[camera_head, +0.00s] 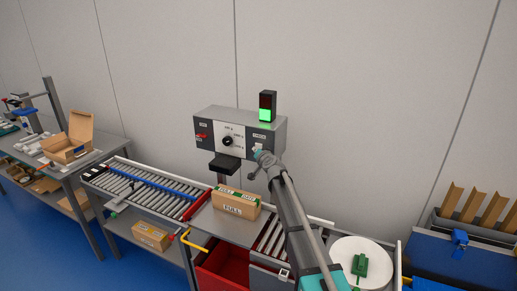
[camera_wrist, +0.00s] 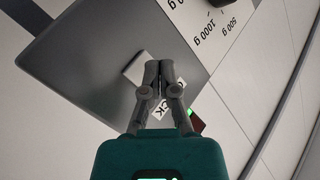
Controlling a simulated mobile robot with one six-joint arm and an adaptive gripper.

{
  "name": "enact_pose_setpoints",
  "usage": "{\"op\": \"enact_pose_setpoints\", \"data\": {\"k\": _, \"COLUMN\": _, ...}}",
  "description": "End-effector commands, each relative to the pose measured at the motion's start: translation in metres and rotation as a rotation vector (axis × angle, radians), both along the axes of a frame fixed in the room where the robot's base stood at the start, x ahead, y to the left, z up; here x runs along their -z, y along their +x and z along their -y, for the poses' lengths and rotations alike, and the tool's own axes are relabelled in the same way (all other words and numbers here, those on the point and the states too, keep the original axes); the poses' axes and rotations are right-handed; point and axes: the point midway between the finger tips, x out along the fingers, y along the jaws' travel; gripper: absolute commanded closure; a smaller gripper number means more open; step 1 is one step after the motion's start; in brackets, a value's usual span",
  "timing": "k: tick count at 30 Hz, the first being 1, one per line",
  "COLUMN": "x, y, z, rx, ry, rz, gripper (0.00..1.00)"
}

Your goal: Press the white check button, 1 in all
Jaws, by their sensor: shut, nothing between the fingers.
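The white check button (camera_wrist: 137,69) is a pale square on the dark panel in the wrist view, partly hidden behind my fingers. In the head view it is a small white patch (camera_head: 258,148) on the right part of the grey control box (camera_head: 207,122). My gripper (camera_wrist: 159,66) is shut and empty, with its fingertips over the button's edge. The CHECK label (camera_wrist: 160,110) is partly covered by the fingers. In the head view my gripper (camera_head: 263,155) reaches the box's front. I cannot tell whether the fingertips touch the button.
The box also carries a black knob (camera_head: 227,141), a red switch (camera_head: 202,136) and a lamp tower (camera_head: 267,106) lit green. Below are a roller conveyor (camera_head: 150,188), a carton (camera_head: 236,204) marked FULL and a red bin (camera_head: 222,272). A white round plate (camera_head: 345,250) is at right.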

Motion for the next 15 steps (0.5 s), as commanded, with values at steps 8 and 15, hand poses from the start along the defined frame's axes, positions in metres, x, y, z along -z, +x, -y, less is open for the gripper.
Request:
{"op": "enact_pose_setpoints", "data": {"k": 8, "x": 0.000, "y": 0.000, "z": 0.000, "rx": 0.000, "ry": 0.000, "rz": 0.000, "gripper": 1.00}}
{"op": "enact_pose_setpoints", "data": {"k": 15, "x": 0.000, "y": -0.011, "z": -0.003, "rx": 0.000, "ry": 0.000, "rz": 0.000, "gripper": 1.00}}
